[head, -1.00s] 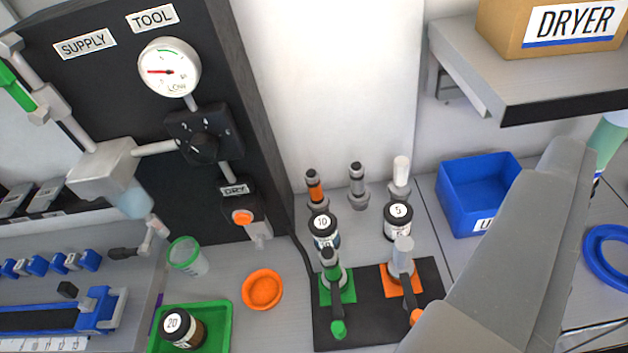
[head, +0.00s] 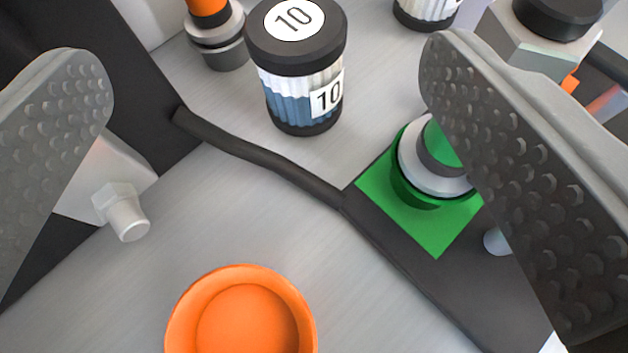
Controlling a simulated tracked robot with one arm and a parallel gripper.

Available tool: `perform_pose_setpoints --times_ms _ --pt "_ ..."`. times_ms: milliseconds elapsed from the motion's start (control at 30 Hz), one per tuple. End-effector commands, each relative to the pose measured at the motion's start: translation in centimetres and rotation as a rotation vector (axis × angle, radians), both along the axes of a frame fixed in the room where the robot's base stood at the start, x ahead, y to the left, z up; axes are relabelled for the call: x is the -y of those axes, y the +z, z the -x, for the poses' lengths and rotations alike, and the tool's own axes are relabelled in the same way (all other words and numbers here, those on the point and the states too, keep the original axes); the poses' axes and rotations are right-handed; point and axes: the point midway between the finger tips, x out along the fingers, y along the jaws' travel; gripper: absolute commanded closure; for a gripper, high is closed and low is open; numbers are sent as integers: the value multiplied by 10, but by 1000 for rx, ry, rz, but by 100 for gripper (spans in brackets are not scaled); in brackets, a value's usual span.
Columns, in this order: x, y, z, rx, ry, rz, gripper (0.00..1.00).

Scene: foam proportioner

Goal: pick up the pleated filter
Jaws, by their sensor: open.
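A pleated filter (head: 290,88) stands upright on the grey bench, with black end caps, a white-and-blue pleated body and "10" labels on its top and side. A second pleated cartridge (head: 425,14) shows only its lower part at the top edge, farther right; its label is out of view. My gripper (head: 263,75) is open, its two studded grey fingers wide apart at left and right. The "10" filter appears between the fingertips in the picture, and nothing is held. I cannot tell how far it is beyond the fingertips.
An orange round dish (head: 240,325) lies at the bottom. A green square (head: 437,238) with a grey-and-green fitting is partly behind my right finger. A black hose (head: 265,155) crosses the bench. A grey fitting with an orange top (head: 215,30) stands left of the filter.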

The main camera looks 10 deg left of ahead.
Motion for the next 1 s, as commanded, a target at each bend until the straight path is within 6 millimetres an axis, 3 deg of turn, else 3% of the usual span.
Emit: perform_pose_setpoints --times_ms 100,233,600,1000 --pt "0 -20 13 -2 -15 57 20" --pt "2 -30 14 -1 -27 82 20" --pt "-5 -54 -42 2 -31 83 20" --pt "-9 -64 -67 -1 -29 83 20"
